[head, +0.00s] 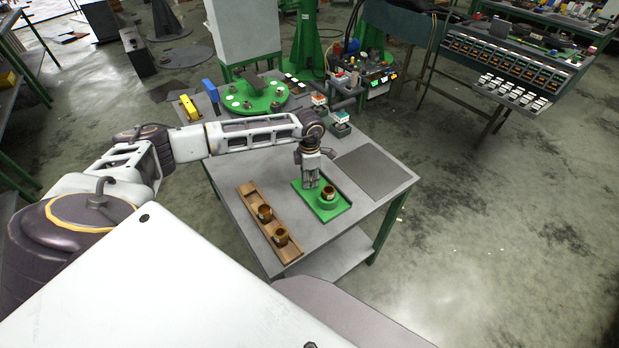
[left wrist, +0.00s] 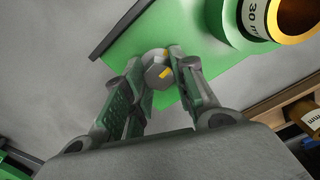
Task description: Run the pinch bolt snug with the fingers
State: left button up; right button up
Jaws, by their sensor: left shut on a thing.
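The pinch bolt (left wrist: 156,66) shows in the left wrist view as a grey hex head with a yellow mark. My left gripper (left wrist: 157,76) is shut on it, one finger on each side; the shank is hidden. In the head view my left gripper (head: 311,185) points down over the green base plate (head: 341,212), beside the green round holder (head: 327,204). A brass bushing (head: 329,189) stands in this holder. In the left wrist view the bushing (left wrist: 296,14) carries a "30 mm" label. My right gripper is not in view.
A wooden rack (head: 250,199) to the left holds two brass bushings (head: 265,212). A dark grey mat (head: 373,171) lies right of the plate. A green round turntable (head: 262,105) and small parts stand at the table's back. The table's front right is clear.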

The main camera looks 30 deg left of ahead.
pick_arm(q)
jog(key=shift+m+b, duration=1.4)
jog(key=shift+m, duration=0.3)
jog(key=o, duration=1)
jog(key=shift+r, duration=0.1)
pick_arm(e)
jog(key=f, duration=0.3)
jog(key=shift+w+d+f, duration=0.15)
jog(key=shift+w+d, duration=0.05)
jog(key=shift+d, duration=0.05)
pick_arm(q)
jog(key=shift+r, duration=0.5)
notch_tip(320, 180, up, 11)
jog(key=shift+f, duration=0.1)
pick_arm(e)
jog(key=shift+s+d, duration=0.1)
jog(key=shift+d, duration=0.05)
